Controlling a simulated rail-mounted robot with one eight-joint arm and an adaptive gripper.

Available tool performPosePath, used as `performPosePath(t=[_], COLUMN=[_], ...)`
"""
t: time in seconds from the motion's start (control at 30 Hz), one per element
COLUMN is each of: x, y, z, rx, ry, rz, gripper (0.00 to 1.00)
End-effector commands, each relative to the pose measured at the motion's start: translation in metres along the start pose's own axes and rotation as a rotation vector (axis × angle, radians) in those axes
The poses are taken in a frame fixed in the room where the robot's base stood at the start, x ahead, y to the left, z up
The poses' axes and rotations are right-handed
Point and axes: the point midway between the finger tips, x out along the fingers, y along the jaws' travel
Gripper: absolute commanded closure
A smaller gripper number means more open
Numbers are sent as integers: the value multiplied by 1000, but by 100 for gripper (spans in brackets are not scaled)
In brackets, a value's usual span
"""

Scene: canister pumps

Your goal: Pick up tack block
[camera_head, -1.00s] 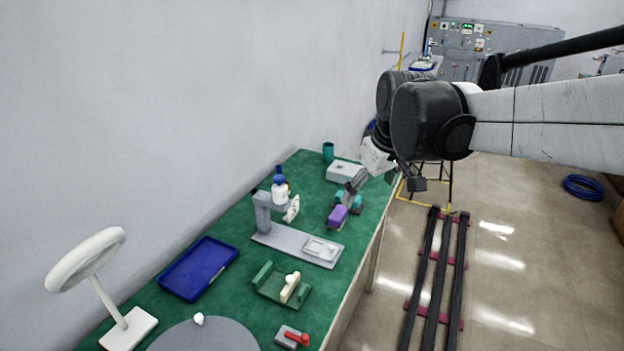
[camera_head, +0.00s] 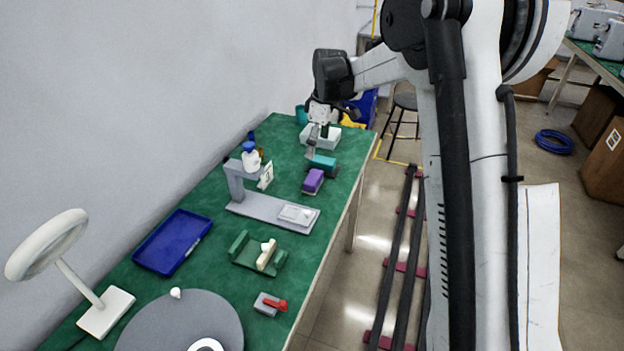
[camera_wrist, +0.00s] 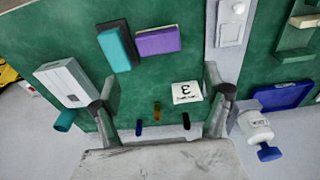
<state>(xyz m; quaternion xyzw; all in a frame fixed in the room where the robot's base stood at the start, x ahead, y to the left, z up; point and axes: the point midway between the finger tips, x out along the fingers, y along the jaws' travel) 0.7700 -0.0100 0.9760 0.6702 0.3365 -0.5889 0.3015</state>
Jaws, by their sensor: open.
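I cannot tell for sure which item is the tack block. Two small blocks lie side by side on the green bench: a purple block (camera_head: 313,181) and a teal block (camera_head: 325,164). In the wrist view the purple block (camera_wrist: 158,41) has a dark edge, and the teal block (camera_wrist: 118,47) is dark along one side. My gripper (camera_head: 319,128) is over the far end of the bench, near the pale box. In the wrist view my gripper (camera_wrist: 155,90) has its fingers wide apart, with nothing between them.
A pale box (camera_head: 328,138) and a teal cup (camera_head: 301,114) stand at the far end. A blue tray (camera_head: 172,242), green holder (camera_head: 258,256), ring lamp (camera_head: 47,245) and red-handled part (camera_head: 270,304) lie closer. Wall borders the left.

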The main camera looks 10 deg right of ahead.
Motion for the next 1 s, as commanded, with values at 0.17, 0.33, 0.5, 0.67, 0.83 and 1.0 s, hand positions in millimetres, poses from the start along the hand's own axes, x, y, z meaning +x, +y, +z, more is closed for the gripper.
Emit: performPosePath(t=[0.17, 0.33, 0.5, 0.67, 0.83, 1.0], x=[13, 38, 69, 89, 97, 109], y=[6, 6, 5, 5, 5, 4], z=[-2, -2, -2, -2, -1, 1], rx=[-20, -21, -20, -20, -20, -20], ry=[-4, -5, -4, -4, -4, -4], rz=[-11, -11, -11, -11, -11, -11], gripper=[19, 19, 19, 19, 19, 19])
